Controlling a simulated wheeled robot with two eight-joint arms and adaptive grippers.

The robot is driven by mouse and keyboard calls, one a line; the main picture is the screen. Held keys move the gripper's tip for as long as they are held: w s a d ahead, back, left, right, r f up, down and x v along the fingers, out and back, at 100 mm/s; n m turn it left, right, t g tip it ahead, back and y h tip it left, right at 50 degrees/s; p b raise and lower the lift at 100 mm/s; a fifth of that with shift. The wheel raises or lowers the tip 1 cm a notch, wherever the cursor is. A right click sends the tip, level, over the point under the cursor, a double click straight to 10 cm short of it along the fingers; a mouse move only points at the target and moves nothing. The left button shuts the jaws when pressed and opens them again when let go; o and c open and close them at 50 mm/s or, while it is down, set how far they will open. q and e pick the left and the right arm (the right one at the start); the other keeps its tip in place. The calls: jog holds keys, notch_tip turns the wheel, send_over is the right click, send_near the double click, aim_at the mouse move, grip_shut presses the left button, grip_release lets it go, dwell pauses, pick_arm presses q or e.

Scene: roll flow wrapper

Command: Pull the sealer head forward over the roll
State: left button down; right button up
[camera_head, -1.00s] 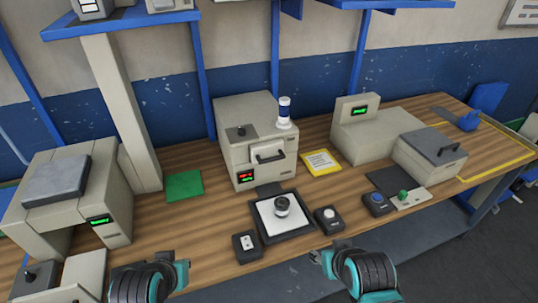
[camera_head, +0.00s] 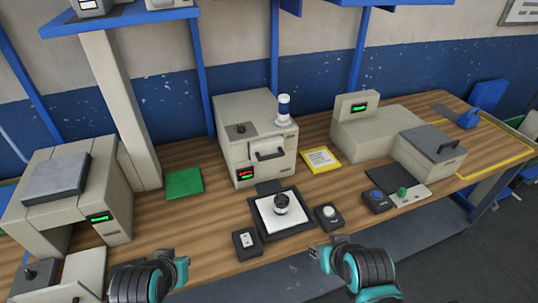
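A beige machine (camera_head: 256,140) with a dark front handle (camera_head: 270,155) and a red-and-green display stands mid-table; its handle block looks like the sealer head, set back behind the roll. My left gripper (camera_head: 184,272) is at the table's front edge, left of the tray. My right gripper (camera_head: 315,252) is in front of the tray, to its right. Both are apart from the machine and the roll; their finger openings are unclear.
A black switch box (camera_head: 246,244) and a white-button box (camera_head: 328,217) flank the tray. A blue-button box (camera_head: 377,200) lies further right. A green pad (camera_head: 184,182) and yellow-edged card (camera_head: 321,160) lie beside the machine.

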jog(key=w+a+r+m+t+y+b, duration=0.1)
jog(key=w+a+r+m+t+y, duration=0.15)
jog(key=w+a, duration=0.55)
jog(key=m+t+y+b, duration=0.2)
jog(key=m+t+y, duration=0.2)
jog(key=m+t, duration=0.25)
send_near(272, 158)
jog(key=s+a+r+g, duration=0.1)
jog(key=a+r, duration=0.2)
jog(key=a, duration=0.1)
jog(key=w+f+m, duration=0.1)
jog(key=w+m, duration=0.1)
jog(key=w, duration=0.1)
jog(key=w+f+m+t+h+b, duration=0.1)
jog(key=w+m, duration=0.1)
jog(key=w, duration=0.2)
jog(key=w+f+m+t+h, duration=0.1)
jog(key=w+m, duration=0.1)
jog(key=w, duration=0.2)
jog(key=shift+f, duration=0.25)
grip_shut()
